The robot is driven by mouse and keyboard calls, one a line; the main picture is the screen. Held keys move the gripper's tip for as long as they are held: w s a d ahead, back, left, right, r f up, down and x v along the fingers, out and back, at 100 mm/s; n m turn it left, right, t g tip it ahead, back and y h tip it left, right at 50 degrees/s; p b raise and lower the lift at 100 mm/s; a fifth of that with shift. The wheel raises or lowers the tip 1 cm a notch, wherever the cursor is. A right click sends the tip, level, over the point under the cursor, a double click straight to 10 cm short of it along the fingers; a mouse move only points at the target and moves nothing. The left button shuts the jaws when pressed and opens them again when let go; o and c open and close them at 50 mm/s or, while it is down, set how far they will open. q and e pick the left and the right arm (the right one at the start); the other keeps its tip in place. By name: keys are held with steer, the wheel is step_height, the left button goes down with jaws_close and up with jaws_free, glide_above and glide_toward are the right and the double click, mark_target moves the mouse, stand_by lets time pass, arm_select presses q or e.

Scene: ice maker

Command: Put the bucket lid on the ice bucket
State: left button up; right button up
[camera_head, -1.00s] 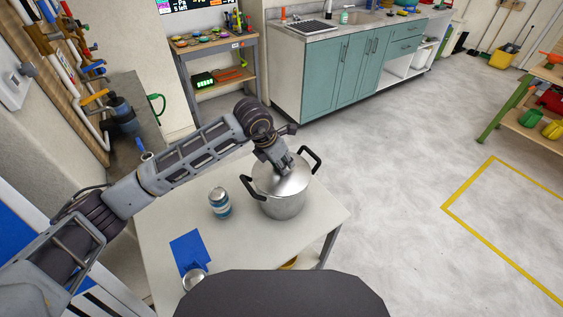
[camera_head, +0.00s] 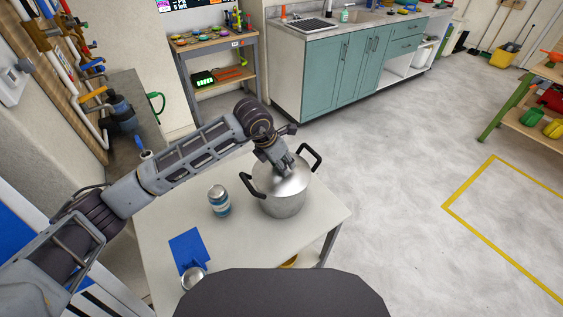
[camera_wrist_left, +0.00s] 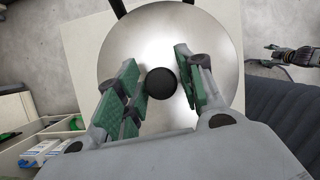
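The ice bucket (camera_head: 283,206) is a steel pot with two black side handles, upright near the table's right back edge. The steel bucket lid (camera_head: 291,180) lies on its top and looks level; the wrist view shows the lid (camera_wrist_left: 215,30) with a round black knob (camera_wrist_left: 161,83) in its middle. My left gripper (camera_head: 282,168) is right over the lid, with its green-padded fingers (camera_wrist_left: 160,82) on both sides of the knob. Whether the pads touch the knob is not clear. My right gripper (camera_wrist_left: 270,60) seems to show, small, at the wrist view's right edge.
On the white table (camera_head: 245,248) stand a blue-and-white can (camera_head: 219,201), a blue sheet (camera_head: 188,250) and a small metal cup (camera_head: 194,278). Open floor lies to the right. A teal sink cabinet (camera_head: 335,75) stands at the back.

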arm_select(q)
steer(key=shift+o, duration=0.9)
steer(key=shift+r, duration=0.25)
steer(key=shift+s+a+r, duration=0.2)
steer(key=shift+a+r, duration=0.05)
steer(key=shift+r, duration=0.35)
steer(key=v, duration=0.6)
arm_select(e)
steer(key=shift+w+d, duration=0.1)
steer(key=shift+d, duration=0.5)
arm_select(q)
steer(key=shift+r, duration=0.1)
arm_select(e)
steer(key=shift+w+d+r, duration=0.1)
steer(key=shift+w+d, duration=0.1)
steer(key=shift+d, duration=0.05)
arm_select(q)
steer(key=shift+r+p, duration=0.3)
arm_select(e)
steer(key=shift+r, duration=0.25)
